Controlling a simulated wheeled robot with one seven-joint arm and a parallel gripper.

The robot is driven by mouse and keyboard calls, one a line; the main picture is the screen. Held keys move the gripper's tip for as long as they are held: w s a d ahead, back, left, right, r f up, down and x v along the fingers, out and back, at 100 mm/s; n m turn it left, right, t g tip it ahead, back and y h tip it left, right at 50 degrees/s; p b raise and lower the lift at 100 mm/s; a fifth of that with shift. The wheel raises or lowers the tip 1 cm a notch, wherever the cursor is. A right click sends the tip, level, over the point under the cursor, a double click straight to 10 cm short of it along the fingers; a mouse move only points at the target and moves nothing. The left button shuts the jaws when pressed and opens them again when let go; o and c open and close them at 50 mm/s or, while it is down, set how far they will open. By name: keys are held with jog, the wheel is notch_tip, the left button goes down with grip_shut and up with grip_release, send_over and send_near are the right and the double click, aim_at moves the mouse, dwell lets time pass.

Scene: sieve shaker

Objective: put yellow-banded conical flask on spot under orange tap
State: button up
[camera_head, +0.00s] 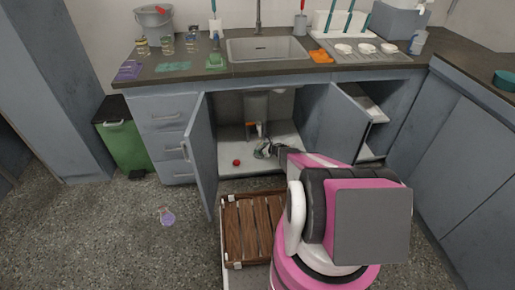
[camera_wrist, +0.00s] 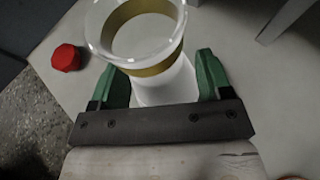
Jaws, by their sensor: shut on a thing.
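The yellow-banded conical flask (camera_wrist: 165,88) is clear glass, with its wide rim and gold-yellow band large in the wrist view. My gripper (camera_wrist: 160,83) is shut on it, a green finger on each side. In the head view my gripper (camera_head: 263,150) reaches into the open cabinet under the sink, at the cabinet floor; the flask is hard to make out there. The orange tap (camera_head: 250,125) shows on the pipework under the sink, just above and left of my gripper. The spot under it cannot be made out. I cannot tell whether the flask touches the cabinet floor.
A small red object (camera_head: 236,162) lies on the cabinet floor left of my gripper; it also shows in the wrist view (camera_wrist: 67,57). Open doors stand left (camera_head: 200,150) and right (camera_head: 340,125).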

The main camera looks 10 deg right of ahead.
jog(key=shift+d+f, duration=0.1)
jog(key=o, duration=1)
